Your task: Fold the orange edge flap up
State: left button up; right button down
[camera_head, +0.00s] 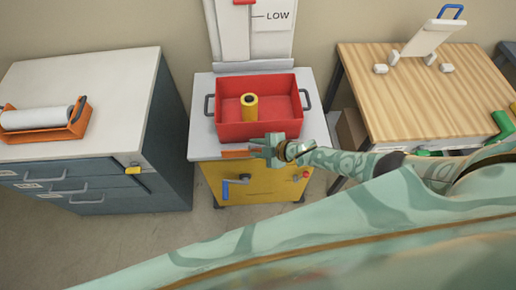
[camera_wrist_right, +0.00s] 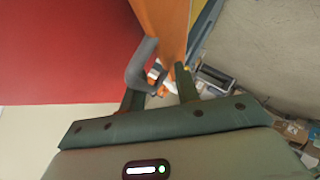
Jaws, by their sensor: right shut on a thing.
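The orange edge flap (camera_head: 236,154) is a narrow strip along the front edge of the white-topped yellow cabinet, in front of the red tray (camera_head: 226,131). My right gripper (camera_head: 270,150) is at the flap's right end, shut on it. In the right wrist view the orange flap (camera_wrist_right: 165,22) runs away from my right gripper (camera_wrist_right: 160,88), beside a broad red surface (camera_wrist_right: 60,45). The grip itself is partly hidden by a grey curved part (camera_wrist_right: 141,62). My left gripper is not in view.
A yellow roll (camera_head: 249,107) stands in the tray. A blue crank (camera_head: 235,185) sticks out of the yellow front (camera_head: 265,190). A grey drawer cabinet (camera_head: 110,70) with a white roll (camera_head: 35,118) stands left; a wooden table (camera_head: 400,105) stands right.

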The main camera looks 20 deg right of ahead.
jog(key=shift+w+d+r, duration=0.1)
jog(key=shift+w+d, duration=0.25)
jog(key=shift+w, duration=0.05)
jog(key=c, duration=1.5)
grip_release()
jog(key=shift+c, duration=0.2)
jog(key=shift+w, duration=0.25)
jog(key=shift+s+d+r, duration=0.15)
jog(key=s+p+v, duration=0.1)
jog(key=p+v, duration=0.3)
jog(key=v, duration=1.1)
jog(key=shift+s+a+p, duration=0.2)
jog(key=shift+a+p, duration=0.05)
jog(key=shift+p, duration=0.1)
